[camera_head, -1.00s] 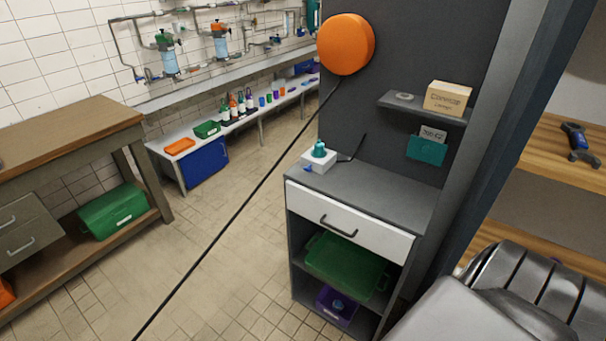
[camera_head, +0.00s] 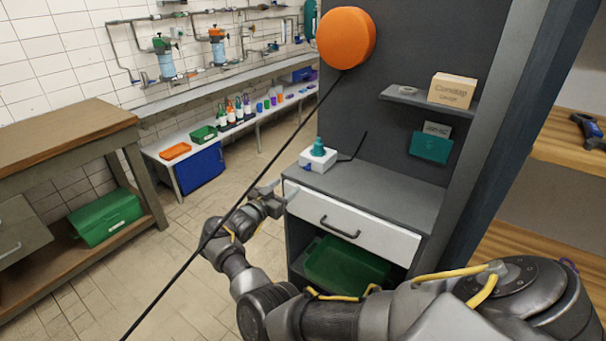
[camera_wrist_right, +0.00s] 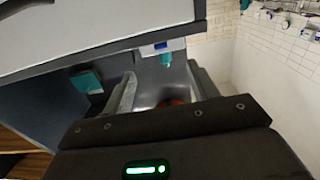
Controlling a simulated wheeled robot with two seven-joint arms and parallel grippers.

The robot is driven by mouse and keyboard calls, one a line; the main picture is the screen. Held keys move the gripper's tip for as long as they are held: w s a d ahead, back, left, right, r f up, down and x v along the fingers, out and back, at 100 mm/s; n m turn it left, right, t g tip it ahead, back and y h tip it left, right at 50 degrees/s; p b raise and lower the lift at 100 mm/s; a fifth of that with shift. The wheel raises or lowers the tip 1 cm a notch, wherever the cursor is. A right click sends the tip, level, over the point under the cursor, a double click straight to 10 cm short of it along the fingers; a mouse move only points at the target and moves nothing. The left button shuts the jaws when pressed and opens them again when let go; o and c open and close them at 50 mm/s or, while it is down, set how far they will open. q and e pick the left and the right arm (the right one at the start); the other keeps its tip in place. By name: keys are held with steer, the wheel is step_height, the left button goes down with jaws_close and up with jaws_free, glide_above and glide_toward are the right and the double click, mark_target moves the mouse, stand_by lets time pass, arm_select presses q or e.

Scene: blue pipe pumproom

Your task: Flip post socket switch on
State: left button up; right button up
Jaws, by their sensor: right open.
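A white socket box (camera_head: 318,160) sits on the grey cabinet's top, near its left corner. A teal plug-like piece (camera_head: 319,146) stands upright on it, and a small blue switch (camera_head: 307,167) is on its front left. My right gripper (camera_head: 270,201) is open and empty, left of the white drawer and lower than the box, apart from the switch. In the right wrist view, my gripper (camera_wrist_right: 165,90) has its fingers spread. The box's blue switch (camera_wrist_right: 160,45) and teal piece (camera_wrist_right: 166,59) show beyond them. The switch's position is too small to tell. My left gripper is out of view.
An orange disc (camera_head: 346,41) hangs on the grey post. A long black cable (camera_head: 180,270) runs from it down left, crossing my right arm in the picture. The drawer handle (camera_head: 339,228) juts out near my forearm. A wooden bench (camera_head: 60,135) stands left, with open floor between.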

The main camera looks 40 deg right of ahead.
mark_target(306, 168)
steer(key=p+x, duration=0.1)
steer(key=x, duration=0.9)
steer(key=shift+w+d, duration=0.15)
steer(key=shift+d, duration=0.15)
steer(key=c, duration=1)
steer(key=shift+r+p, duration=0.2)
steer(key=shift+p, duration=0.3)
step_height(306, 168, up, 3)
steer(key=y+p, duration=0.2)
steer(key=p, duration=0.2)
steer(key=g+y+p, duration=0.1)
steer(key=y+p, duration=0.2)
steer(key=shift+f+g+p, duration=0.25)
steer(key=shift+g+p, duration=0.05)
steer(key=shift+p, duration=0.1)
steer(key=y, duration=0.1)
steer(key=y+p, duration=0.1)
steer(key=shift+d+r+g+y, duration=0.2)
steer(key=shift+r+g+y, duration=0.05)
steer(key=shift+g+y, duration=0.15)
steer(key=shift+w+d+r+y, duration=0.1)
steer(key=shift+y, duration=0.6)
steer(key=shift+d+r+g+y, duration=0.2)
steer(key=shift+g+y, duration=0.2)
steer(key=shift+y, duration=0.4)
